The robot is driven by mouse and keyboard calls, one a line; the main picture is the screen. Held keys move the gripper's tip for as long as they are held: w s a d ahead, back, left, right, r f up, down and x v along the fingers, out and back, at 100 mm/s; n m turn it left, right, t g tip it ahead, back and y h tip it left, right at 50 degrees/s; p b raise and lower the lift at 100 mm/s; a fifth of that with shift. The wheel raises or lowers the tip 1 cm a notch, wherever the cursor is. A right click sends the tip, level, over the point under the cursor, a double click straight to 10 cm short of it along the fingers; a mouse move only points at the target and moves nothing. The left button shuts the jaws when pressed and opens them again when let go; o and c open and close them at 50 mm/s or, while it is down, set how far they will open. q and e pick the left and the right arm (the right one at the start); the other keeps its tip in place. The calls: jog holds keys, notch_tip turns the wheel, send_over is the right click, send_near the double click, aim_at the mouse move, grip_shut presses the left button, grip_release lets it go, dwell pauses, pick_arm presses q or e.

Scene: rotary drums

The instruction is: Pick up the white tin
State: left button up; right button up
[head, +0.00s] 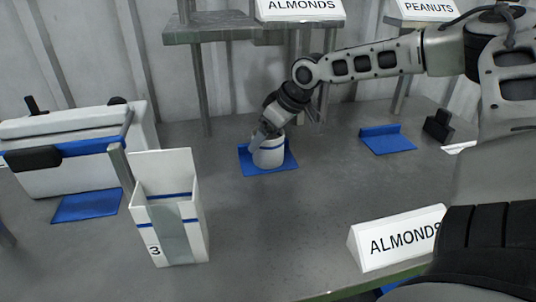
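The white tin (269,154) stands upright on a blue mat (284,168) below a raised grey shelf. My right arm reaches in from the right, and its gripper (267,136) is at the tin, pointing down over its top. One finger shows against the tin's upper left side. The other finger is hidden, so I cannot tell whether the gripper is closed on the tin. The tin appears to rest on the mat. My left gripper is not in view.
A white holder marked 3 (175,228) stands front left, beside a white box with blue trim (70,148). An ALMONDS sign (395,238) is front right. Another blue mat (387,140) lies empty. The table's middle is clear.

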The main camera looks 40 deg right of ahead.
jog(key=shift+w+f, duration=0.1)
jog(key=c, duration=1.4)
jog(key=shift+c, duration=0.8)
